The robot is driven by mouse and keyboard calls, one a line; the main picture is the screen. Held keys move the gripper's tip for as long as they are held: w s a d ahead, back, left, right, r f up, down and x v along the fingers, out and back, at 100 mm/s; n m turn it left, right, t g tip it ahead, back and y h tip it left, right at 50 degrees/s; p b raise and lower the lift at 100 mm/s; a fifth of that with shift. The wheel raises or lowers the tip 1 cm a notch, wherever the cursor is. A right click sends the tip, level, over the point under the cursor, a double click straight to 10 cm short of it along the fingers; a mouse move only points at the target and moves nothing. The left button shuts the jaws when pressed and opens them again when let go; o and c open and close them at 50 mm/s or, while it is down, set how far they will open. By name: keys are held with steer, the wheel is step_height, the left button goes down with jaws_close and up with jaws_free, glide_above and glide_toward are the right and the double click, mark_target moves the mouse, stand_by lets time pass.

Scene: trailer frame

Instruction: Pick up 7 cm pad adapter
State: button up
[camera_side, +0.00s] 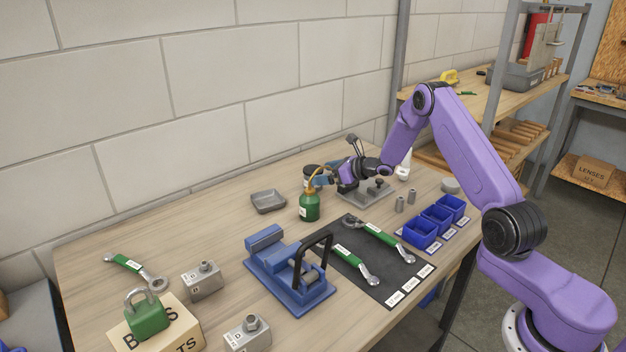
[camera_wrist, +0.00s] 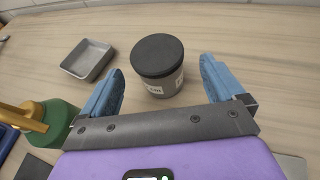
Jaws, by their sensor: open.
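No thing in view carries a readable name as the 7 cm pad adapter. Two small grey cylinders (camera_side: 399,204) stand on the bench right of my gripper, and a low grey round piece (camera_side: 450,185) lies farther right; I cannot tell whether any is the adapter. My gripper (camera_side: 324,178) is low over the back of the bench. In the wrist view its blue fingers (camera_wrist: 162,68) are open and apart, with a dark lidded jar (camera_wrist: 160,85) ahead between them. The jar also shows in the side view (camera_side: 311,170), partly hidden; contact cannot be seen.
A green oil can (camera_side: 309,207) stands close to my gripper. A grey tray (camera_side: 268,202) lies left of it. A blue vise (camera_side: 290,275), a dark mat (camera_side: 350,262) with wrenches, blue bins (camera_side: 420,233) and a metal fixture (camera_side: 368,193) occupy the bench. The wall is behind.

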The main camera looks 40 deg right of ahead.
steer(key=shift+x, duration=1.55)
steer(key=c, duration=1.2)
steer(key=shift+r, duration=0.1)
steer(key=c, duration=0.4)
steer(key=shift+r, duration=0.1)
